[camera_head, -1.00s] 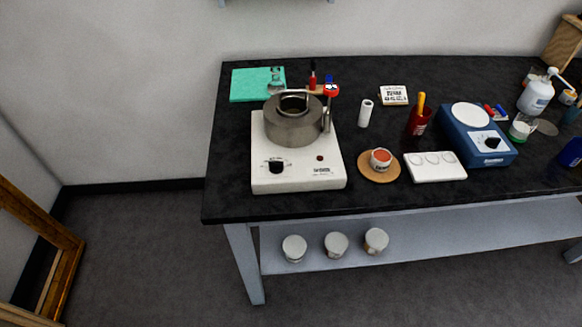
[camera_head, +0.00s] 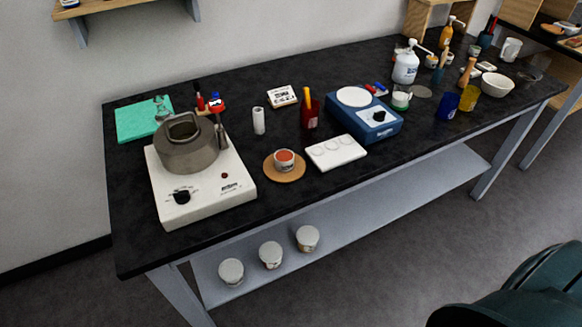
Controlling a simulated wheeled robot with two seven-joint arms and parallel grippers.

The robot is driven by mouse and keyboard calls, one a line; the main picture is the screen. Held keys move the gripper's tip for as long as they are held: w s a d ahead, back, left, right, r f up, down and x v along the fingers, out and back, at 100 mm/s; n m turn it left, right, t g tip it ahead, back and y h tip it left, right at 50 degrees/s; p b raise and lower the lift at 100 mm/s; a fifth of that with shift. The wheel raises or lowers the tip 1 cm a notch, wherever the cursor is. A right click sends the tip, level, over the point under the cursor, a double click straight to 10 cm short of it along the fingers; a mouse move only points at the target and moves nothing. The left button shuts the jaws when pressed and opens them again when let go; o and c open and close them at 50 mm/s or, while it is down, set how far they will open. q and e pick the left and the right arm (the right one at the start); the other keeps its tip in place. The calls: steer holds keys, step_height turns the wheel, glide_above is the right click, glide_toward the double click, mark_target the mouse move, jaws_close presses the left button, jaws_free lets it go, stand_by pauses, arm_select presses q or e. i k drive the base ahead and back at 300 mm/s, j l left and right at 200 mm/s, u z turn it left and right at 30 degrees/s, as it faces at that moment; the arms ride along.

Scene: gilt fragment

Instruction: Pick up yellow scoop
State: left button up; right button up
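A yellow handle (camera_head: 306,97) sticks up out of a dark red cup (camera_head: 309,114) near the middle of the black bench top (camera_head: 240,204). It may be the yellow scoop; its lower end is hidden inside the cup. A yellow cup (camera_head: 467,98) stands farther right, beside a dark blue cup (camera_head: 447,106). Neither of my grippers is in view.
A white hotplate (camera_head: 233,194) with a metal pot (camera_head: 187,150) stands on the left. A blue device (camera_head: 366,117) is right of the red cup, and a white well plate (camera_head: 336,152) lies in front. A dark green rounded object (camera_head: 520,295) fills the bottom right corner.

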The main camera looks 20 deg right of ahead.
mark_target(307, 93)
steer(key=k+l, duration=0.15)
steer(key=l, duration=0.2)
steer(key=k+l, duration=0.1)
steer(key=l, duration=0.3)
steer(key=k+l+u, duration=0.1)
steer(key=l, duration=0.25)
steer(key=k+l, duration=0.2)
steer(key=l, duration=0.15)
